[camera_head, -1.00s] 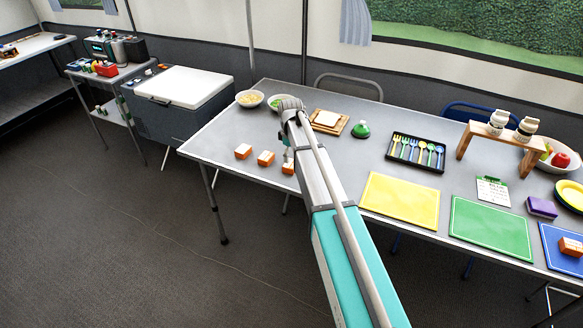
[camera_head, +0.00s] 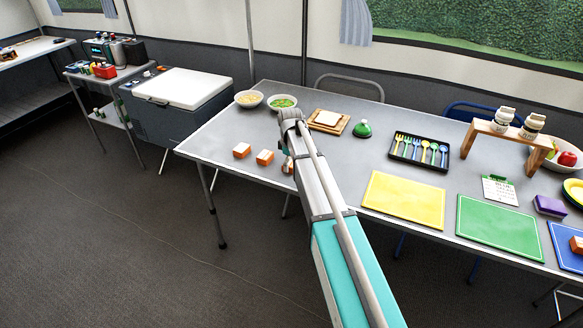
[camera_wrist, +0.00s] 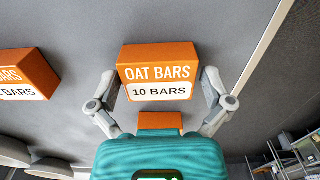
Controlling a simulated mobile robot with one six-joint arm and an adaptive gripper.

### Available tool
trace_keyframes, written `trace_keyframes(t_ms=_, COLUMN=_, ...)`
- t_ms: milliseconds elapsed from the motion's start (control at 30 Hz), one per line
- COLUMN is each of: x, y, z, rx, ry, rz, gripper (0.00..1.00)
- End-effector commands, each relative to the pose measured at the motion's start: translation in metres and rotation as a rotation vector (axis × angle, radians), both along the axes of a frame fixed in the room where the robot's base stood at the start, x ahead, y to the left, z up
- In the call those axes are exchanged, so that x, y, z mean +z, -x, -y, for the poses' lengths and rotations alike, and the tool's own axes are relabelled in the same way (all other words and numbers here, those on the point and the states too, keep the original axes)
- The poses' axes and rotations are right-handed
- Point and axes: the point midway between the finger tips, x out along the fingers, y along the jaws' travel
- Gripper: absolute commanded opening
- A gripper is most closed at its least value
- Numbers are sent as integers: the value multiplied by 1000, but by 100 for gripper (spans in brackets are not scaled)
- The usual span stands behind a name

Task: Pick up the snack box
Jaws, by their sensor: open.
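Orange-and-white snack boxes stand in a row near the front edge of the grey table. In the wrist view one box (camera_wrist: 160,75), reading "OAT BARS 10 BARS", sits between the two spread fingers of my gripper (camera_wrist: 160,88). The fingers are open, one on either side of it; whether they touch it is unclear. A second box (camera_wrist: 22,75) is to its left. An orange patch below the label is partly hidden by my gripper body. In the head view two boxes (camera_head: 242,150) and (camera_head: 265,157) show clearly; a third (camera_head: 287,166) is partly hidden by my arm.
Two food bowls (camera_head: 249,98) (camera_head: 283,102), a wooden board (camera_head: 328,121) and a green bell (camera_head: 363,129) stand behind the boxes. A cutlery tray (camera_head: 419,152) and a yellow mat (camera_head: 403,200) are to the right. The table's left end (camera_head: 215,135) is clear.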

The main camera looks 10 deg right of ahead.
Motion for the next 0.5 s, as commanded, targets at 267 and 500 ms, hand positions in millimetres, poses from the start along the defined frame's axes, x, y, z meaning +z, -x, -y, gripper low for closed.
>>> trace_keyframes(t_ms=267, x=0, y=0, z=0, rx=0, ry=0, rz=0, gripper=100)
trace_keyframes(t_ms=500, x=0, y=0, z=0, rx=0, ry=0, rz=0, gripper=85)
